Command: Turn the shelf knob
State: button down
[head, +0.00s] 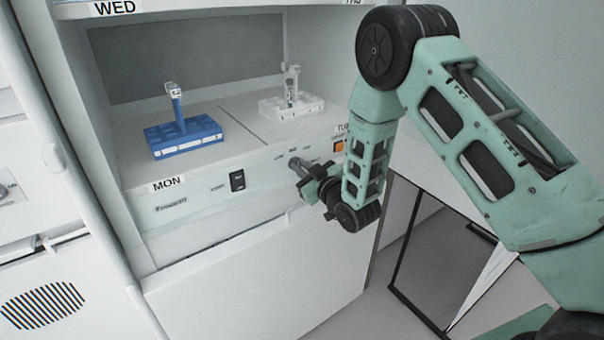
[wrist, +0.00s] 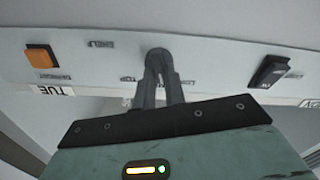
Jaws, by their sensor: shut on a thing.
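The shelf knob (head: 295,163) is on the sloped front panel of the white cabinet, between the black switch and the orange button. My gripper (head: 304,172) reaches it from the right and is shut on it. In the wrist view, which is turned upside down, the two dark fingers (wrist: 160,66) meet around the knob (wrist: 158,52). The fingers hide most of the knob, so its pointing direction cannot be told.
A black rocker switch (head: 237,181) and an orange button (head: 338,146) flank the knob. A blue rack (head: 190,143) with a tagged upright piece and a white rack (head: 272,107) stand on the shelf above. A dark-framed opening (head: 425,265) lies at lower right.

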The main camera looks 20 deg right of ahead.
jog(key=shift+d+m+b, duration=0.1)
jog(key=shift+m+b, duration=0.55)
jog(key=shift+m, duration=0.85)
jog(key=c, duration=1.5)
grip_release()
jog(key=shift+o, duration=0.2)
jog(key=p+v, duration=0.3)
jog(key=v, duration=1.4)
jog(key=shift+s+p, duration=0.2)
jog(key=shift+p, duration=0.1)
